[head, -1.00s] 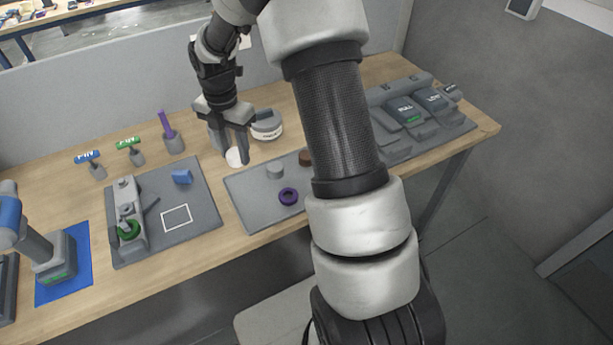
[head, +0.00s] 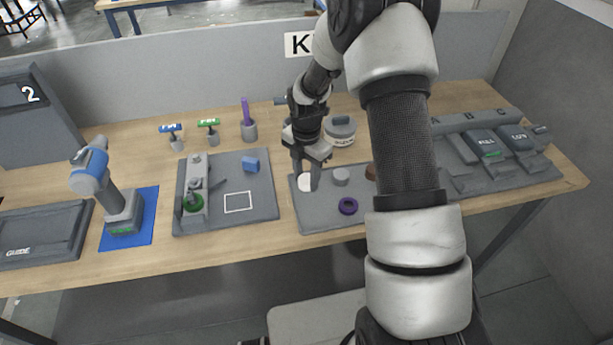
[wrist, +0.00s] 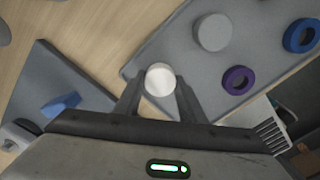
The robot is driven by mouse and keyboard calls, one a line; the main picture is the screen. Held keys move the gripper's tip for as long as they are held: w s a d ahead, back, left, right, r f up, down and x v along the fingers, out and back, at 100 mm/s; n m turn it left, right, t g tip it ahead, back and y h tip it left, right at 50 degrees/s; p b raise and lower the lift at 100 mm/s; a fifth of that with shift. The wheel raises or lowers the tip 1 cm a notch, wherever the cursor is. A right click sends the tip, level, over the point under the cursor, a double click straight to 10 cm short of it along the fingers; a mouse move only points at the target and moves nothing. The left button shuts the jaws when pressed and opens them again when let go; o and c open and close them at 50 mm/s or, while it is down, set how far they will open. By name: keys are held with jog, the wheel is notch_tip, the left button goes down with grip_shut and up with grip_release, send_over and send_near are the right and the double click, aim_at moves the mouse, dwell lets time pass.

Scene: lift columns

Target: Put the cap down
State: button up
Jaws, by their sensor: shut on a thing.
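The white round cap (head: 305,183) is between the fingers of my gripper (head: 306,180), which is shut on it. In the wrist view the cap (wrist: 159,80) shows between the two fingertips (wrist: 160,90). It appears at the left back corner of a grey tray (head: 325,215). I cannot tell whether the cap touches the tray or hangs just above it. The tray holds a grey round piece (head: 340,176) and a purple ring (head: 348,206), both right of my gripper.
A grey board (head: 260,205) with a blue block (head: 250,164) lies left of the tray. A round lidded container (head: 340,131) stands behind my gripper. A brown piece (head: 370,172) is partly hidden by my arm. The wrist view also shows a blue ring (wrist: 318,37).

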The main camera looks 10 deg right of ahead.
jog(key=shift+f, duration=0.1)
jog(key=o, duration=1.1)
jog(key=shift+o, duration=0.2)
